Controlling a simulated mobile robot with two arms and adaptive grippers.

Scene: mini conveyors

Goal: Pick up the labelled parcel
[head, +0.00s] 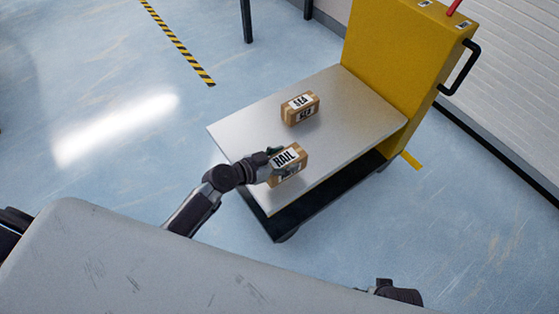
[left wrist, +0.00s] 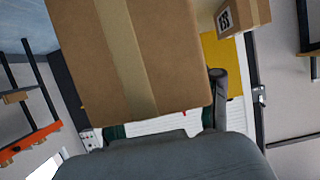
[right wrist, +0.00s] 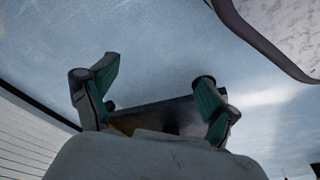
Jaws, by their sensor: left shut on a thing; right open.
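A brown parcel labelled RAIL (head: 291,157) is at the near edge of the grey cart top, in the head view. My left gripper (head: 272,163) is shut on it from its left side. In the left wrist view the parcel (left wrist: 130,60) fills the upper middle, with a tan tape strip down its face. I cannot tell whether it touches the cart top. My right gripper (right wrist: 155,85) is open and empty in the right wrist view.
The cart has a bare grey top (head: 245,125), a tall yellow end panel (head: 395,55) and a black handle (head: 462,70). A grey surface (head: 150,265) fills the lower left of the head view. Blue floor with a striped line (head: 180,45) is open at the left.

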